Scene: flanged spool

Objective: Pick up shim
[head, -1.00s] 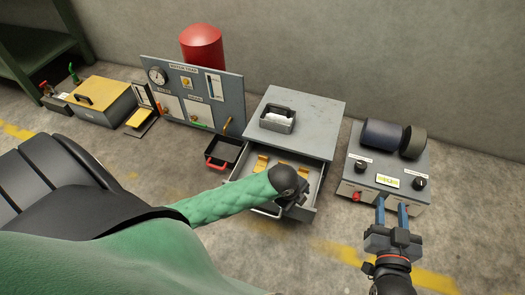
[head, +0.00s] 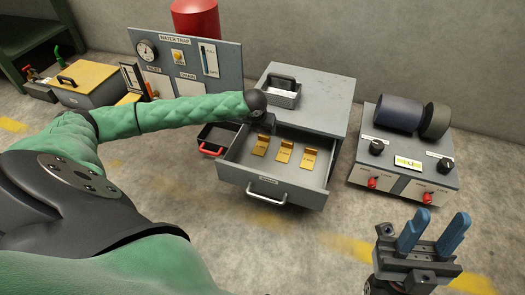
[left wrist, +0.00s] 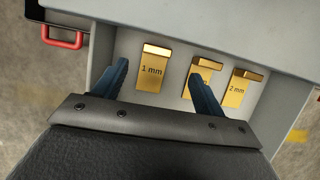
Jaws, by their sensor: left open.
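Three brass shims with raised tabs lie in a row in the open grey drawer (head: 232,178): left (head: 261,147), middle (head: 284,153) and right (head: 308,160). In the left wrist view the left one reads 1 mm (left wrist: 151,72), the right one 2 mm (left wrist: 238,92), and the middle one's (left wrist: 205,68) label is partly covered by a finger. My left gripper (head: 256,122) is over the drawer's back left part; its fingers (left wrist: 160,66) are open and empty, with the 1 mm shim between them in the wrist view. My right gripper (head: 440,218) is open and empty at the lower right.
A grey cabinet (head: 330,95) holds the drawer, with a small container (head: 283,97) on top. A red-handled tray (head: 216,137) sits left of the drawer. A gauge panel (head: 187,68) stands behind. A box with knobs and a dark spool (head: 398,113) stands at right.

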